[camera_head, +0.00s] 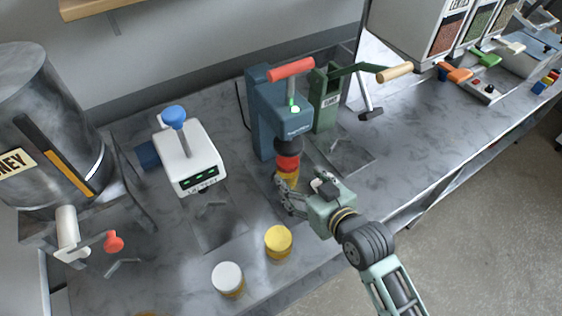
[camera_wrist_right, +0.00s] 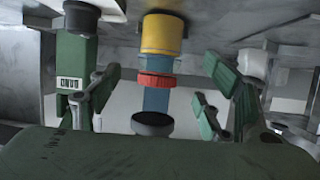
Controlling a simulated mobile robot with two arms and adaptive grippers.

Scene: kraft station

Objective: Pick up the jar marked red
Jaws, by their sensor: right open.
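The jar with the red top (camera_head: 288,163) and yellow lower part (camera_head: 286,181) stands under the black head of the blue press (camera_head: 262,115). The right wrist view looks upside down; there the yellow part (camera_wrist_right: 163,34) is at the top, with the red ring (camera_wrist_right: 155,79) below it and a bluish band between. My right gripper (camera_head: 284,196) is open in front of the jar's lower part. In the right wrist view its fingers (camera_wrist_right: 160,95) lie to either side of the jar, apart from it. My left gripper is not in view.
A white-lidded jar (camera_head: 228,278) and a yellow-lidded jar (camera_head: 278,241) stand near the front edge. A white device with a blue knob (camera_head: 186,158) is left of the press. A green press (camera_head: 328,98) stands close on the right. A honey tank (camera_head: 45,125) fills the far left.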

